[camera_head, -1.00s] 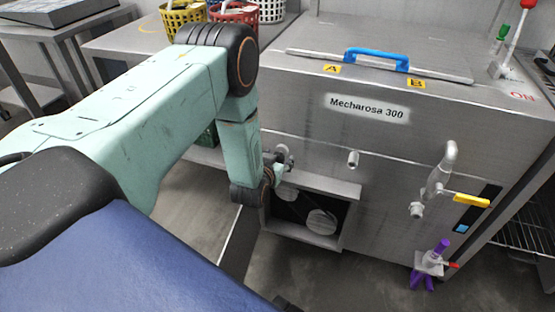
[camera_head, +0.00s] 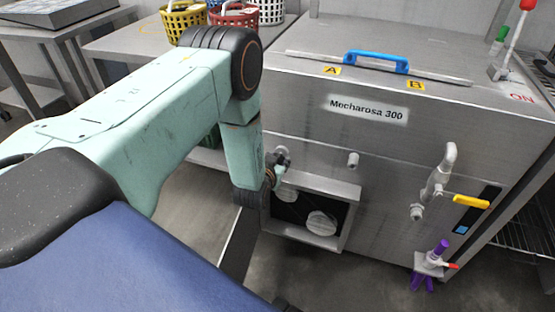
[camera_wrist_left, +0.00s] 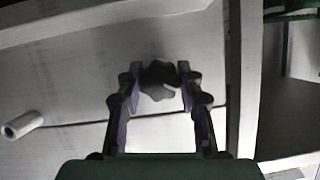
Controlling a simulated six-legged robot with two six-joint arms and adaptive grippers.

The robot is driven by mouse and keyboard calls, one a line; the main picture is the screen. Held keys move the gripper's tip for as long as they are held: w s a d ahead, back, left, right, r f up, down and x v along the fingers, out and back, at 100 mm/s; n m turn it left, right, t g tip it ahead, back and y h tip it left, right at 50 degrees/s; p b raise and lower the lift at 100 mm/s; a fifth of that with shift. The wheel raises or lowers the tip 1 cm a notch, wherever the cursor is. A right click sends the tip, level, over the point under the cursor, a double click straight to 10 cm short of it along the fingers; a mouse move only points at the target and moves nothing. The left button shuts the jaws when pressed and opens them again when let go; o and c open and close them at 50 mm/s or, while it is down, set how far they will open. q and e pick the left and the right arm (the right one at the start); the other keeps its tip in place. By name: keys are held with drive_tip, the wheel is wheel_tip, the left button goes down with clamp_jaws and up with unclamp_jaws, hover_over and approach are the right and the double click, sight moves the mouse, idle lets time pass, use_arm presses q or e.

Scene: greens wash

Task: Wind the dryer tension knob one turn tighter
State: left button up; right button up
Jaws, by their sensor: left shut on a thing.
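A dark, lobed knob (camera_wrist_left: 158,76), which I take for the dryer tension knob, is on the front of the steel machine (camera_head: 330,125) labelled Mecharosa 300. In the left wrist view my left gripper (camera_wrist_left: 160,74) has one finger on each side of the knob and is shut on it. In the head view the left gripper (camera_head: 279,157) is small and partly hidden by my wrist, at the machine's front near its left edge. The knob cannot be made out clearly there. My right gripper is in neither view.
Below the gripper is a recessed box (camera_head: 345,222) with round pulleys (camera_head: 321,223). A short pipe stub (camera_head: 353,160) sticks out to the right. Baskets (camera_head: 233,15) stand behind my arm.

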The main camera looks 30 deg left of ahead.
use_arm(q)
drive_tip(key=shift+d+m+y+p, duration=0.1)
drive_tip(key=shift+m+y+p, duration=0.3)
drive_tip(key=shift+m+y, duration=0.7)
drive_tip(key=shift+m, duration=0.6)
drive_tip(key=shift+f+m+y, duration=0.15)
drive_tip(key=shift+m+y, duration=0.75)
drive_tip(key=shift+m, duration=0.3)
drive_tip(key=shift+m+y+b, duration=0.6)
drive_tip(key=shift+m, duration=0.5)
drive_tip(key=o, duration=1.2)
